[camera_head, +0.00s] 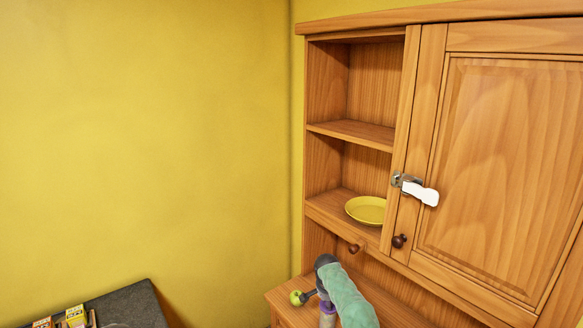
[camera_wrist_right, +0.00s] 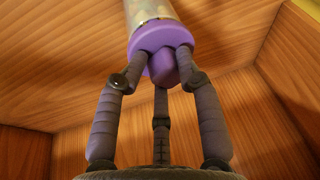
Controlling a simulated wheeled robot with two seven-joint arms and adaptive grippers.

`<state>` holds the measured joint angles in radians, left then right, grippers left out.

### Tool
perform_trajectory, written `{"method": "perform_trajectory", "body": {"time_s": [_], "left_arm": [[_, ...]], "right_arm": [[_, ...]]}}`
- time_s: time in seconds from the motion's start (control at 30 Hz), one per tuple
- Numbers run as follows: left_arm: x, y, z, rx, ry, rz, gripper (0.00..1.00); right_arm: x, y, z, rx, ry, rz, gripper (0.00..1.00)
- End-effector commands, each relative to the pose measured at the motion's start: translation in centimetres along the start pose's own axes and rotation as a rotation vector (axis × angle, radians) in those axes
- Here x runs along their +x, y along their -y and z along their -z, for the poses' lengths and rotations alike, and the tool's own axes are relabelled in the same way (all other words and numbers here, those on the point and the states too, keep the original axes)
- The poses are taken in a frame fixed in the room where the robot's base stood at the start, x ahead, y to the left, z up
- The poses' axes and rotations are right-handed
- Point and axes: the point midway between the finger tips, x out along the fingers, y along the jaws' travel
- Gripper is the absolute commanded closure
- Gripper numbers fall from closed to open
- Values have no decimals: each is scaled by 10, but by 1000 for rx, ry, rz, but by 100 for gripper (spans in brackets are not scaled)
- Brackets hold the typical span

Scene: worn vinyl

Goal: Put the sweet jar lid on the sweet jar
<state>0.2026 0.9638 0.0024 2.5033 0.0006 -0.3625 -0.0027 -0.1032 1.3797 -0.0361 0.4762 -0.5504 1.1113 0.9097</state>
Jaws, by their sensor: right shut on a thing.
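In the right wrist view my right gripper (camera_wrist_right: 161,68) is shut on the knob of the purple sweet jar lid (camera_wrist_right: 160,37). Beyond the lid is the pale, see-through sweet jar (camera_wrist_right: 148,10), with a shiny band at its rim; most of it is cut off by the top edge. The lid is in line with the jar's mouth and looks close against it; I cannot tell if it is fully seated. In the head view my right arm is low in the middle, in front of the cabinet, and the jar is not clear there. My left gripper is not in view.
A wooden cabinet (camera_head: 315,95) stands at the right, with open shelves and a closed door (camera_head: 510,170). A yellow plate (camera_head: 366,210) is on a shelf. A green apple (camera_head: 296,298) is close beside my right arm. Small boxes (camera_head: 75,316) lie on a dark surface at lower left.

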Motion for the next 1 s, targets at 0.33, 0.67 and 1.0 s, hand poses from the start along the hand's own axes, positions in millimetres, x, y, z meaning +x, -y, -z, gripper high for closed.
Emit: {"method": "perform_trajectory", "body": {"time_s": [0.33,0.67,1.0], "left_arm": [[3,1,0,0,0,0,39],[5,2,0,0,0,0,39],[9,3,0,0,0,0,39]], "right_arm": [[0,0,0,6,0,1,100],[4,0,-1,6,0,0,100],[9,-1,-3,6,0,0,100]]}}
